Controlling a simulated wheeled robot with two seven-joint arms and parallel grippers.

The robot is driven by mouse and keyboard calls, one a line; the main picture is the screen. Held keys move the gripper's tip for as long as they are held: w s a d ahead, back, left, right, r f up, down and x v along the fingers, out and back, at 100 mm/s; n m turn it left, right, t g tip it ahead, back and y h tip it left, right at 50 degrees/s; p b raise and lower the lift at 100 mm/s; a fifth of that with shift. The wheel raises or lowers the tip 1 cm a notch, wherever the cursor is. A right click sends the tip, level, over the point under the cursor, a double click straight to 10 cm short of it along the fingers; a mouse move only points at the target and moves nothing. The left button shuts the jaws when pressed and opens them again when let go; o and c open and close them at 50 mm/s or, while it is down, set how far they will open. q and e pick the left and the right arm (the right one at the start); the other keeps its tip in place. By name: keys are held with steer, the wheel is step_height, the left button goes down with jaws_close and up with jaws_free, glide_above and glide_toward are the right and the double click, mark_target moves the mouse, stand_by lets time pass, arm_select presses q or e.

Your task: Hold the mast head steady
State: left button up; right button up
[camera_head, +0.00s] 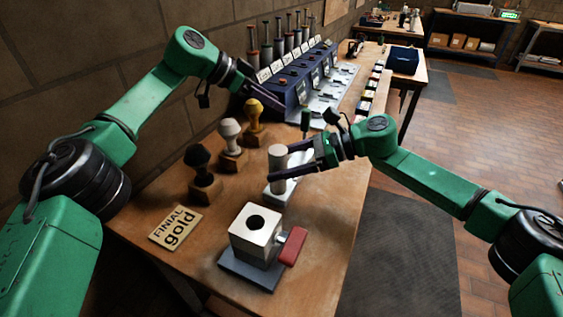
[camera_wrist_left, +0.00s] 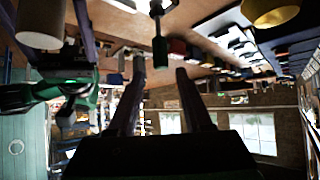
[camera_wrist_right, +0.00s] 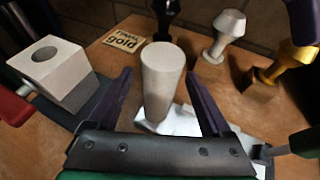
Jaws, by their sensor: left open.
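The mast head appears to be a pale grey upright cylinder (camera_head: 277,160) on a light metal base plate (camera_head: 281,190). It also shows in the right wrist view (camera_wrist_right: 161,80) and at the upper left of the left wrist view (camera_wrist_left: 41,22). My right gripper (camera_head: 282,162) is open, with its fingers on either side of the cylinder. In the right wrist view a gap shows on each side of it. My left gripper (camera_head: 266,92) is open and empty, raised above the bench near the blue rack. A green-handled tool (camera_wrist_left: 160,48) shows beyond its fingers in the left wrist view.
Black (camera_head: 200,168), white (camera_head: 230,135) and gold (camera_head: 253,115) finials stand on wooden blocks. A sign (camera_head: 175,228) reads "FINIAL gold". A grey block with a hole (camera_head: 256,226) and a red handle (camera_head: 293,247) is in front. The blue rack (camera_head: 300,85) is behind.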

jaws_close()
arm_select(q)
steer(key=shift+d+r, duration=0.1)
steer(key=c, duration=0.6)
steer(key=d+r+m+t+h, duration=0.1)
steer(key=d+r+m, duration=0.1)
steer(key=d+r+m+t+h, duration=0.1)
steer(key=d+r+m+h, duration=0.1)
steer(key=r+m, duration=0.1)
steer(key=w+d+r+m+t+h, duration=0.1)
steer(key=d+r+m, duration=0.2)
steer(key=shift+h, duration=0.3)
jaws_close()
step_height(320, 180, up, 7)
steer(key=m+t, duration=0.5)
steer(key=t, duration=0.2)
glide_above(305, 124)
steer(key=s, duration=0.1)
steer(key=s+a+f+m+g+y, duration=0.1)
steer(key=s+a+f+m+y, duration=0.1)
steer(key=s+f+m+y, duration=0.45)
steer(key=s+a+f+m+g+y, duration=0.2)
steer(key=s+a+f+m+y, duration=0.1)
steer(key=f+m, duration=0.55)
steer(key=shift+n, duration=0.5)
steer(key=x, duration=1)
steer(key=shift+s+d+f, duration=0.15)
steer(key=shift+d+f, duration=0.05)
steer(key=shift+f, duration=0.3)
